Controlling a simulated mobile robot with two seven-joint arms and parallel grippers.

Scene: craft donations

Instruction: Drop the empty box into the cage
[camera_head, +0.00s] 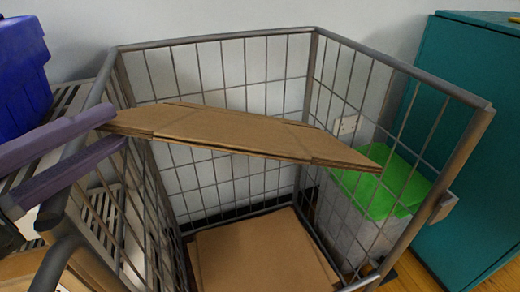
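The empty box (230,130) is a flattened brown cardboard piece, held slightly tilted in the air across the top of the cage. My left gripper (118,128), with two purple fingers, comes in from the left over the cage's near-left rim. Its fingertips lie on either side of the box's left end and appear shut on it. The box's far right end points toward the cage's right wall; whether it touches the mesh is unclear. The grey wire cage (215,37) stands open at the top. My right gripper is not in view.
Another brown cardboard piece (262,258) lies on the cage floor. A blue crate (22,75) is at the upper left, and cardboard (22,268) shows at the lower left.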

